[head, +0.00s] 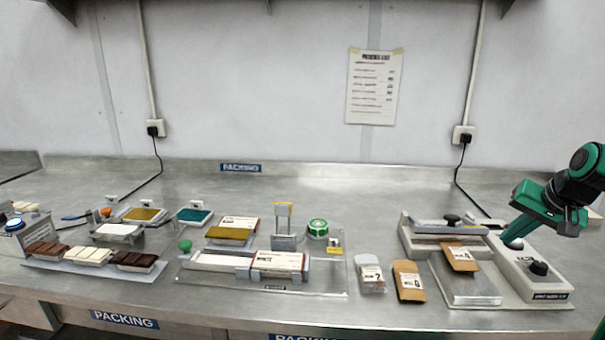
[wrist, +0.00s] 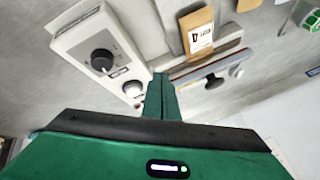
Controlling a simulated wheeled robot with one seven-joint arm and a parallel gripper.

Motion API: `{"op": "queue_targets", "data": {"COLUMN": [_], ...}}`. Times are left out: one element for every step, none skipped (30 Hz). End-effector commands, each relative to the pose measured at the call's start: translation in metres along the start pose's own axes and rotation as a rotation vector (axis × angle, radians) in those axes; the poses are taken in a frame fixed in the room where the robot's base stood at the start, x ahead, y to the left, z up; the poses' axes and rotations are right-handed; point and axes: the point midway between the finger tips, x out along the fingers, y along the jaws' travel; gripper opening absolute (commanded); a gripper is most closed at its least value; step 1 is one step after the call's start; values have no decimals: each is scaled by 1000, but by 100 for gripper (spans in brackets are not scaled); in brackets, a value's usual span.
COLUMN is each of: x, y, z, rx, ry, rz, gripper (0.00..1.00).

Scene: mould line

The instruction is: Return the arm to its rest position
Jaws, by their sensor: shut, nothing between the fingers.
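My gripper (head: 510,238) is green and shut, with nothing held. In the head view it is at the right, its fingertips close to the white button on the control box (head: 553,290). I cannot tell whether they touch it. In the wrist view the closed fingers (wrist: 160,90) point toward the bench, beside the control box (wrist: 72,48) with its dark knob (wrist: 102,61). My arm comes in from the right edge of the head view.
A sealer with a dark-handled bar (head: 450,224) stands left of the control box. A brown pouch (head: 459,256) lies in front of it. Trays and chocolate bars (head: 92,256) fill the left bench.

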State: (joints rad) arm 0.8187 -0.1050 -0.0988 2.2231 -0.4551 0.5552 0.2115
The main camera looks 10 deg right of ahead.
Motion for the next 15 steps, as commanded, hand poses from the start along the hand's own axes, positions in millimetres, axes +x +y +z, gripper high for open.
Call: {"op": "queue_targets", "data": {"x": [-4, -6, -9, -12, -15, -20, -23, -26, -31, -35, -39, -44, -48, -51, -55], "y": [-6, -7, -7, -7, -6, -4, -3, -1, 3, 5, 8, 13, 16, 19, 24], "z": [25, 38, 57, 71, 85, 103, 117, 131, 149, 162, 175, 191, 202, 212, 225], "rx": [-32, -46, -65, -79, -93, -108, -121, -133, -148, -159, -169, -182, -191, -199, -208], "ry": [-39, -63, -96, -119, -144, -175, -199, -224, -256, -279, -304, -333, -354, -374, -399], "rz": [26, 45, 68, 85, 101, 123, 138, 153, 171, 184, 197, 213, 223, 233, 244], "gripper": [0, 0, 0, 0, 0, 0, 0, 0, 0, 0, 0, 0, 0, 0, 0]}}
